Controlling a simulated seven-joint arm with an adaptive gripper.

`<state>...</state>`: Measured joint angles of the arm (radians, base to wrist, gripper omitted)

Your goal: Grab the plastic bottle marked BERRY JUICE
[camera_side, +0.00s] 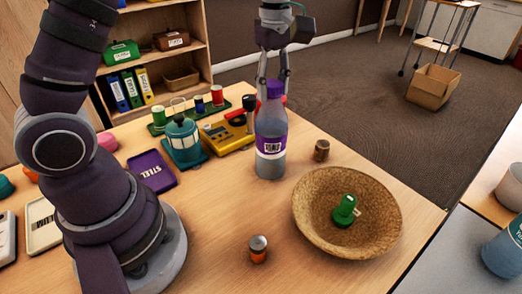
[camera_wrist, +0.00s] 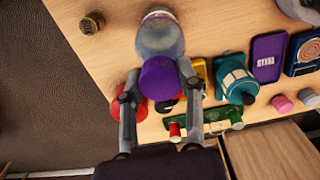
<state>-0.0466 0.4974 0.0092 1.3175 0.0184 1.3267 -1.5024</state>
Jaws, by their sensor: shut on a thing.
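A clear plastic bottle (camera_side: 270,158) with a purple cap and a purple and white label is upright at the table's middle. The print on its label is too small to read surely. My gripper (camera_side: 273,80) comes from above and is shut on the bottle, one finger on each side of the purple cap. In the wrist view the bottle (camera_wrist: 160,38) shows between the two fingers of my gripper (camera_wrist: 158,76). The bottle's base appears at the table top; I cannot tell whether it touches.
A woven bowl (camera_side: 385,232) holding a green object (camera_side: 344,211) stands right of the bottle. A small brown cylinder (camera_side: 321,150) and an orange one (camera_side: 258,250) stand nearby. A teal lantern (camera_side: 183,140), a yellow device (camera_side: 226,136) and a purple STEEL tray (camera_side: 152,172) lie left.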

